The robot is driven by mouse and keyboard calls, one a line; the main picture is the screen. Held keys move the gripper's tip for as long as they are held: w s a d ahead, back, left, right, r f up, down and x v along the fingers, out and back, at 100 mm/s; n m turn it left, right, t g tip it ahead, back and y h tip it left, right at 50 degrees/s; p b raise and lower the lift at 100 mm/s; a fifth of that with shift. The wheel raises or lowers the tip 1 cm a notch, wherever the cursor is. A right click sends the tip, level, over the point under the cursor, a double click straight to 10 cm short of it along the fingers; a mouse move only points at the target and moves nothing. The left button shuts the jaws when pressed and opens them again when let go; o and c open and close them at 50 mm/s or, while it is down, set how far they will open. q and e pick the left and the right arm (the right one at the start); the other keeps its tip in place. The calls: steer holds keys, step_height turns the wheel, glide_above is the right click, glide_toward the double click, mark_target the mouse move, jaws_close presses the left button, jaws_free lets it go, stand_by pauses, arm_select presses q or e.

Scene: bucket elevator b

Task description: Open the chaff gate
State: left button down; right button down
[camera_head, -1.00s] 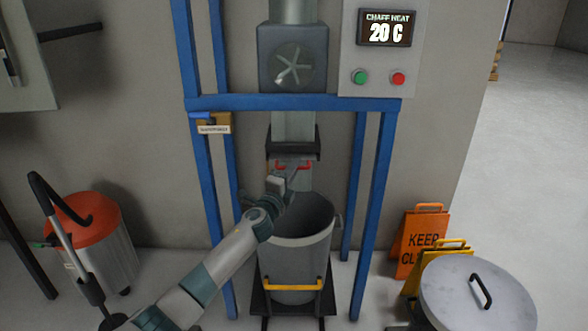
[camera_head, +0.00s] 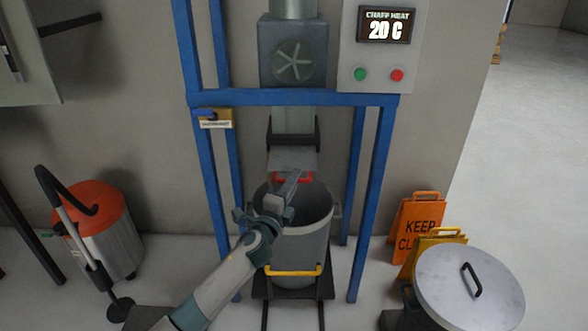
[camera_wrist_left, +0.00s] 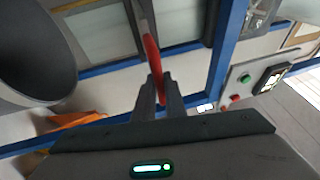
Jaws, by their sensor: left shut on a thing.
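The chaff gate (camera_head: 292,158) is a grey plate below the chute, with a red handle (camera_head: 302,178) at its near edge. The plate stands out from the chute towards me, over the rear rim of the bin. My left gripper (camera_head: 291,183) is shut on the red handle. The left wrist view also shows the red handle (camera_wrist_left: 152,58) between the two fingers of the gripper (camera_wrist_left: 158,88). The gripper hides part of the handle in the head view. My right gripper is out of view.
A grey bin (camera_head: 300,250) with a yellow handle stands under the chute inside a blue frame (camera_head: 295,98). A control panel (camera_head: 379,45) reads 20 C. A red-topped vacuum (camera_head: 92,205) is left; caution signs (camera_head: 415,228) and a round lid (camera_head: 470,285) are right.

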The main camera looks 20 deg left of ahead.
arm_select(q)
steer(key=shift+s+d, duration=0.2)
steer(key=shift+s, duration=0.35)
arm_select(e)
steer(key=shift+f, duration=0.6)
arm_select(q)
steer(key=c, duration=1.8)
jaws_free()
